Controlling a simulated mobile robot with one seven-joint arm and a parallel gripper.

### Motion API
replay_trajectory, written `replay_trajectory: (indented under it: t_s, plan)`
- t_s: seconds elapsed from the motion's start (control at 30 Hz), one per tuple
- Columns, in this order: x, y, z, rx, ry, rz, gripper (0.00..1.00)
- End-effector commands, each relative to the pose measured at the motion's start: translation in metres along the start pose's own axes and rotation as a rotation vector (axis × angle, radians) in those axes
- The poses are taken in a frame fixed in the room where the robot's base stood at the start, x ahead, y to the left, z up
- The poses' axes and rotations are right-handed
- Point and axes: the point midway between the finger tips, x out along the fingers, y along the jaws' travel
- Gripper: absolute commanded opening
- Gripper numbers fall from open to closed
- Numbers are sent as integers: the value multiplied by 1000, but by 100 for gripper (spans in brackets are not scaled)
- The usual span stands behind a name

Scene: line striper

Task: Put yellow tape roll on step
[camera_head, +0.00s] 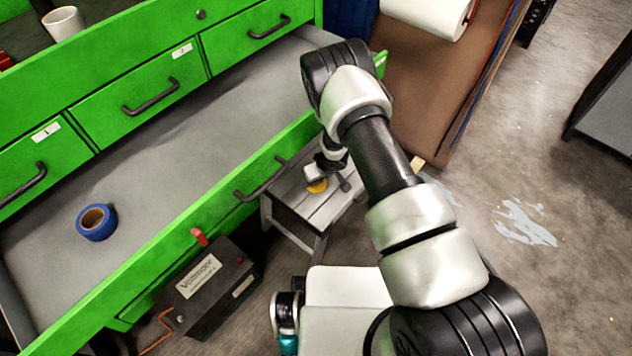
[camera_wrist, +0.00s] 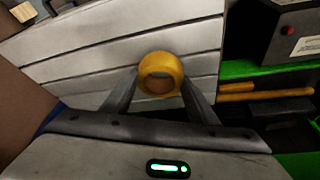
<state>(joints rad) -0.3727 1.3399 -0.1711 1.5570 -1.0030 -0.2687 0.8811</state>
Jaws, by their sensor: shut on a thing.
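The yellow tape roll (camera_wrist: 161,74) is between my gripper's fingertips (camera_wrist: 160,88) in the wrist view, with its hole facing the camera. My gripper is shut on it. In the head view the yellow tape roll (camera_head: 318,186) shows small and partly hidden beneath my gripper (camera_head: 326,180). The step (camera_head: 293,196) is a grey slatted stool beside the green workbench, and its slats also fill the upper wrist view (camera_wrist: 90,50). The roll appears over or on the slatted top; I cannot tell if it touches.
A black Voltmann box (camera_head: 208,287) is on the floor left of the step. The floor at right is mostly clear.

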Motion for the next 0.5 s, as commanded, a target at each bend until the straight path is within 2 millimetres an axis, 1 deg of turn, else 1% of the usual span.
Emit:
replay_trajectory:
  t_s: [0.17,0.2,0.3,0.4,0.5]
  plan:
    - [6,2,-15,2,6,3,30]
    - [18,0,-6,-2,-2,2,30]
    - [31,0,-1,-3,-1,3,30]
    - [37,0,1,-2,1,2,30]
    - [37,1,1,0,2,2,30]
